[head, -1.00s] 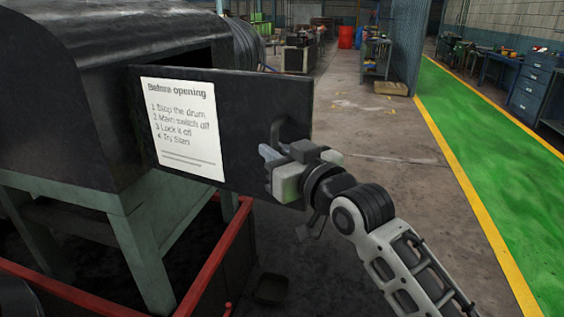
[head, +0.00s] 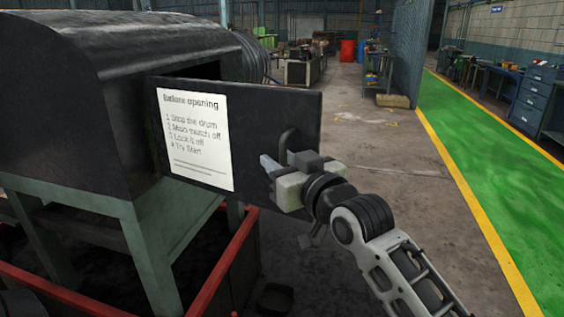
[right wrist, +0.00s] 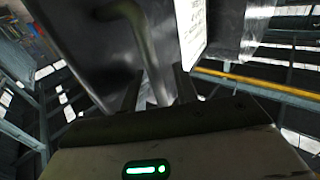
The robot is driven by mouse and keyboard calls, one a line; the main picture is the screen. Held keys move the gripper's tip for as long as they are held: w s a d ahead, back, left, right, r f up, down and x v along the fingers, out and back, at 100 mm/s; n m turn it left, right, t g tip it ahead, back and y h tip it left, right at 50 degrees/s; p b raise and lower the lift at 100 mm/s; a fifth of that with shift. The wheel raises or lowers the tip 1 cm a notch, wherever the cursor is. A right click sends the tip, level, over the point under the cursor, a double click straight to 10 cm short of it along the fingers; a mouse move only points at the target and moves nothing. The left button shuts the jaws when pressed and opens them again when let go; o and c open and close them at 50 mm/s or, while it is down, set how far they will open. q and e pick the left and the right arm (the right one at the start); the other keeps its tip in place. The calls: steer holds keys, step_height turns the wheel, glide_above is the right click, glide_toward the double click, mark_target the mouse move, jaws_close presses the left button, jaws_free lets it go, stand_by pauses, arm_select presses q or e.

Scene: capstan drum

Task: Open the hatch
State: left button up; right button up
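The hatch (head: 270,120) is a dark flat panel on the side of the black drum housing (head: 120,90). It stands swung out, with a dark opening (head: 205,68) showing behind its top edge. A white "Before opening" notice (head: 195,140) is fixed to its face. A bent rod handle (head: 288,138) sits near its right edge; it also shows in the right wrist view (right wrist: 135,25). My right gripper (head: 280,168) is at the handle, and its fingers (right wrist: 157,88) close on either side of the rod. My left gripper is not in view.
A green-grey stand (head: 150,250) carries the housing, with a red rail (head: 225,270) around its foot. Open concrete floor lies to the right, then a green walkway (head: 480,160) with yellow edges. Workbenches and a blue cabinet (head: 535,95) stand farther back.

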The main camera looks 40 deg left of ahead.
steer(key=b+v, duration=0.2)
steer(key=v, duration=1.4)
